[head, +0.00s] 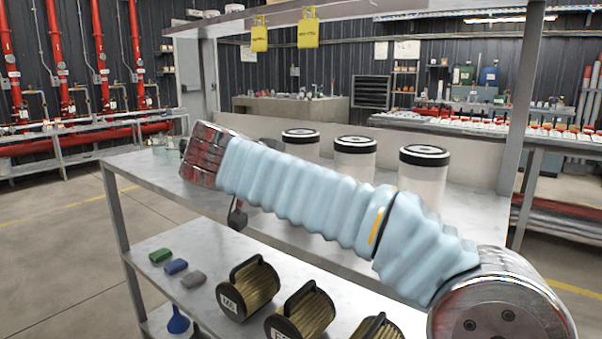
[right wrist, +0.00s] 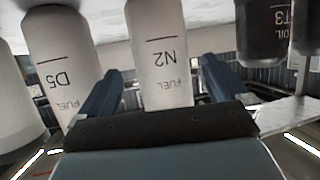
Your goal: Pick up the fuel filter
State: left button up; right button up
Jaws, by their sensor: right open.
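In the right wrist view, a white cylindrical fuel filter (right wrist: 160,40), marked FUEL N2, shows upside down between the two blue fingers of my right gripper (right wrist: 163,78). The fingers are open, one on each side of it, with gaps visible. A second white filter (right wrist: 62,70), marked FUEL D5, stands to the left of the fingers. A dark cylinder (right wrist: 262,30), marked OIL T3, is at the upper right. In the head view an arm of mine crosses the picture and hides much of the shelf; its gripper cannot be made out. My left gripper is not in view.
Three pale containers with black lids (head: 355,146) stand on the upper shelf (head: 150,175) behind my arm. Several pleated cylinders with black handles (head: 250,288) lie on the lower shelf, beside green, blue and grey blocks (head: 176,266). A metal post (head: 528,120) stands at right.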

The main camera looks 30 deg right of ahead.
jog(key=p+x, duration=0.1)
jog(key=x, duration=0.4)
jog(key=c, duration=1.2)
jog(key=shift+c, duration=1)
